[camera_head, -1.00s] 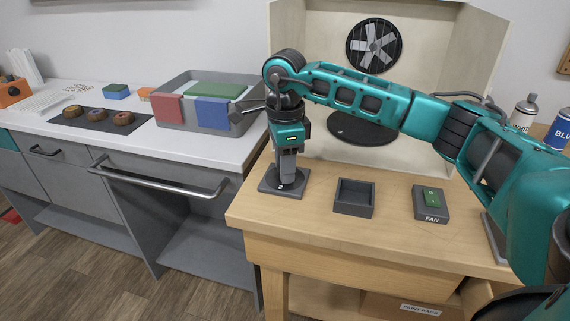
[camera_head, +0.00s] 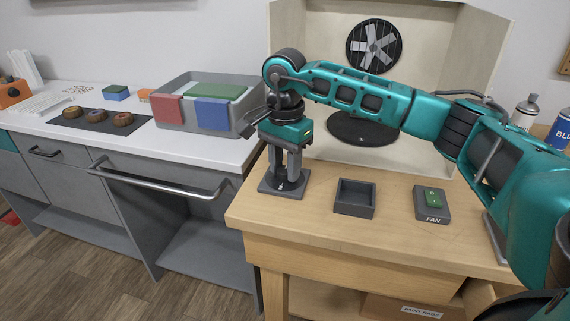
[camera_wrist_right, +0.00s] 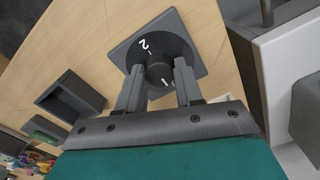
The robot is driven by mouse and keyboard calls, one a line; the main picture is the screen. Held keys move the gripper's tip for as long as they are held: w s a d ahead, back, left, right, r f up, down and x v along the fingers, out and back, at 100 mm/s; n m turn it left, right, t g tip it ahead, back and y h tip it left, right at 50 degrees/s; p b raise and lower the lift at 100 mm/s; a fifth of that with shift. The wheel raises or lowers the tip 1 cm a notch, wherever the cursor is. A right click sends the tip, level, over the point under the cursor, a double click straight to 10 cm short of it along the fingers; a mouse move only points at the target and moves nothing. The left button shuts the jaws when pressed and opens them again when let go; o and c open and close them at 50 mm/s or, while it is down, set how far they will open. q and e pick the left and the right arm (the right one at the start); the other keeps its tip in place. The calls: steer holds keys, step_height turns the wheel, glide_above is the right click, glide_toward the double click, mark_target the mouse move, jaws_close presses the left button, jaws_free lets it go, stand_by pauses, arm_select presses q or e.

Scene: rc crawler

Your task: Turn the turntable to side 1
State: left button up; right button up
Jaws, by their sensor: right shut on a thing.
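A square grey dial base (camera_head: 268,187) stands on the wooden bench's left part, with a round dark knob (camera_wrist_right: 158,72) on top. White marks 2 and 1 show on the dial in the wrist view. My right gripper (camera_head: 285,180) points down over it, its two fingers (camera_wrist_right: 160,90) on either side of the knob and shut on it. The fingers hide part of the knob. The turntable, a dark round disc (camera_head: 362,130), lies in the pale booth behind my right arm, partly hidden by it. My left gripper is out of view.
A small open dark tray (camera_head: 355,210) and a FAN switch with a green rocker (camera_head: 432,199) sit right of the dial. Spray cans (camera_head: 525,110) stand at the far right. A grey bin (camera_head: 195,128) is on the left counter.

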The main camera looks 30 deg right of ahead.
mark_target(285, 170)
stand_by(0.5)
steer(key=o, duration=1)
steer(key=shift+o, duration=0.2)
step_height(285, 170, up, 13)
steer(key=p, duration=0.1)
